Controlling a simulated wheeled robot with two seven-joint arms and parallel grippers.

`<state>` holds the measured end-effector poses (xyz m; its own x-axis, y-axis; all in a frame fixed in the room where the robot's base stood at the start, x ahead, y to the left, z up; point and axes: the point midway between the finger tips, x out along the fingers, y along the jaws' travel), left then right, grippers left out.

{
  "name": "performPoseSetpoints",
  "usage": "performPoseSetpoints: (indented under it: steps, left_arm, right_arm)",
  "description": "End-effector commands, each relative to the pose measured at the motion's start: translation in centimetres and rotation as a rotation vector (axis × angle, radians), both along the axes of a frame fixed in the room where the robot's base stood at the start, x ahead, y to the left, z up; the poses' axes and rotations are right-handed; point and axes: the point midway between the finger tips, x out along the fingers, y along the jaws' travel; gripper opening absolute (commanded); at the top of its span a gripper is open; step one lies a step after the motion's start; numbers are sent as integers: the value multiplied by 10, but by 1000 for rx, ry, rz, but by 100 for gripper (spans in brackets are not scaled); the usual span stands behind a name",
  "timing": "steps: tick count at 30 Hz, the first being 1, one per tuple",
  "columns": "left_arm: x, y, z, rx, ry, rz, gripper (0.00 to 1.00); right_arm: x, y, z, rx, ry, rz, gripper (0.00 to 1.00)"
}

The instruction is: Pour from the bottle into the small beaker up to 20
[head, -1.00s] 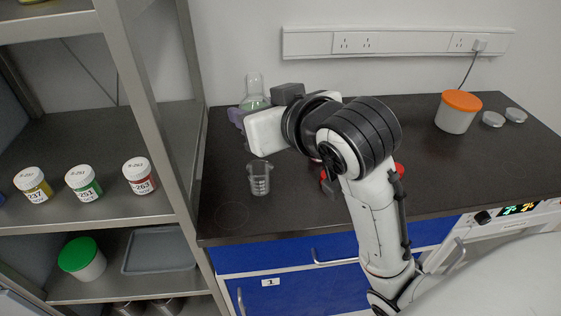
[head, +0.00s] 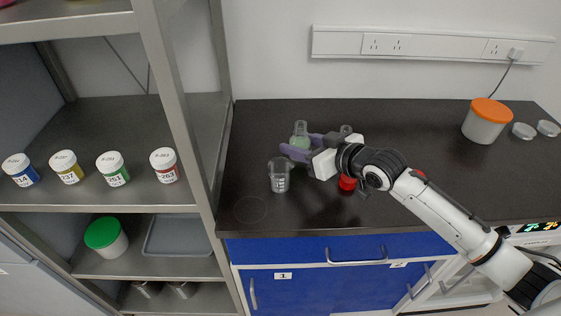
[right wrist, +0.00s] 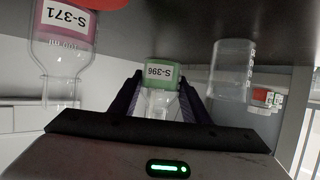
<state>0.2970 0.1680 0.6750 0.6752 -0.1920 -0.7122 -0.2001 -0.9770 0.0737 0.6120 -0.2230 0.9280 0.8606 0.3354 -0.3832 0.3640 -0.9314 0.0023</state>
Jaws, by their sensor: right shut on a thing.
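My left gripper is not in view.
A white tub with an orange lid (head: 486,122) stands at the right. A shelf (head: 100,206) with several jars borders the left. The bench's front left is clear.

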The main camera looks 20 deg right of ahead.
Motion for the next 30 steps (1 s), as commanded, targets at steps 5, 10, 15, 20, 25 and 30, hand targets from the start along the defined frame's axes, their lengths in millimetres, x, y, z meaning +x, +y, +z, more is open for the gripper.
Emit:
performPoseSetpoints:
  steps: [5,10,15,20,25,30]
  left_arm:
    - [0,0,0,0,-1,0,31]
    - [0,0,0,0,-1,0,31]
    - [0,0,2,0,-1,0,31]
    - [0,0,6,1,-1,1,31]
    - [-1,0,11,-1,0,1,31]
    - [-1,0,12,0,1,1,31]
  right_arm:
    - [-7,-2,-14,3,0,1,15]
    - [-7,-2,-14,4,-2,1,15]
    - [-7,-1,-10,-1,-7,2,15]
    - [-8,1,1,-33,-29,2,15]
    - [-10,4,22,-95,-70,2,15]
    - [-12,6,38,-169,-113,0,15]
